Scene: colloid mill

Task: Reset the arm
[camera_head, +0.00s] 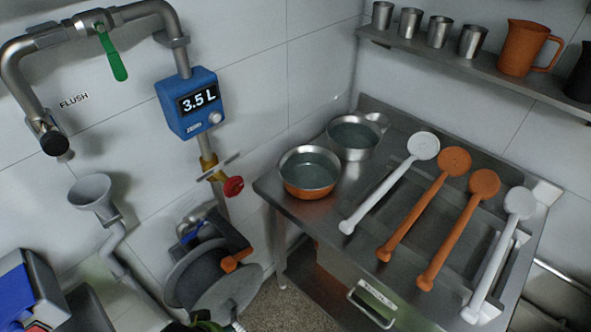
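Neither of my grippers can be made out in the head view. No arm of mine can be told for sure either. A dark form with a blue panel (14,296) is cut off at the lower left corner, and I cannot tell what it is.
A steel table (330,212) at the right bears two bowls of liquid, an orange-sided one (309,188) and a steel one (367,155), and several long-handled white and orange tools. A blue 3.5 L meter (187,120), white funnel (92,195) and hose reel (195,275) stand left. Cups line a shelf (480,68).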

